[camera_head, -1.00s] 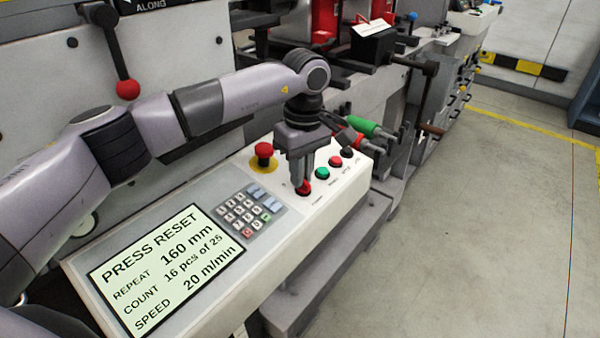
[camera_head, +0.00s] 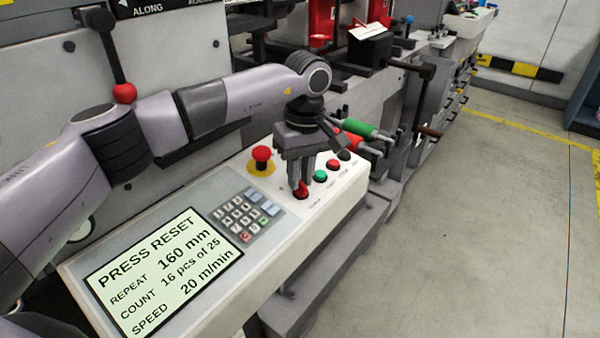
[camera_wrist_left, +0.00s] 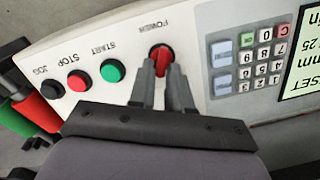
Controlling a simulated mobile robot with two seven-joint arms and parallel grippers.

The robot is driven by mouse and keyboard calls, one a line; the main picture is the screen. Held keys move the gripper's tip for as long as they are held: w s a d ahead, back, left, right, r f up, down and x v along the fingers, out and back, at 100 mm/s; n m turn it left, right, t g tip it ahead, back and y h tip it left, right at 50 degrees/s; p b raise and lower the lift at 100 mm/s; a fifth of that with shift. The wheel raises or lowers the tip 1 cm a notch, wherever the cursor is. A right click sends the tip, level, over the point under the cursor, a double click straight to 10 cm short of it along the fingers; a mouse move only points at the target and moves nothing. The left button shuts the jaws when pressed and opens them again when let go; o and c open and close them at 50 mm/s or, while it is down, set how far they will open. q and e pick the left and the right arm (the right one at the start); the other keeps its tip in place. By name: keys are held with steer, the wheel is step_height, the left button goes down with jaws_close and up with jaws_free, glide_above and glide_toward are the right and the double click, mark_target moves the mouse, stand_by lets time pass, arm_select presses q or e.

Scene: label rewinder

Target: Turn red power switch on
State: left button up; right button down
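The red power switch (camera_head: 301,190) sits on the sloped control panel (camera_head: 190,200), between the keypad and the round buttons. In the left wrist view the switch (camera_wrist_left: 162,58) is a red knob in a dark ring under the label POWER. My left gripper (camera_head: 297,184) points down at the switch. In the wrist view its two fingertips (camera_wrist_left: 163,68) stand apart, close to the knob's lower end, one on each side; whether they touch it I cannot tell. The display (camera_head: 165,270) reads PRESS RESET. My right gripper is not in view.
Green START (camera_wrist_left: 113,70), red STOP (camera_wrist_left: 79,81) and black JOG (camera_wrist_left: 52,92) buttons lie beside the switch. A red emergency stop (camera_head: 262,154) on a yellow base and the keypad (camera_head: 243,212) are near. Green and red handles (camera_head: 358,128) stand behind the panel.

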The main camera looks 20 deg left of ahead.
arm_select(q)
steer(key=shift+o, duration=0.9)
step_height(320, 180, up, 7)
steer(key=shift+w+d+r+b, duration=0.15)
steer(key=shift+d+b, duration=0.05)
steer(key=shift+b, duration=0.15)
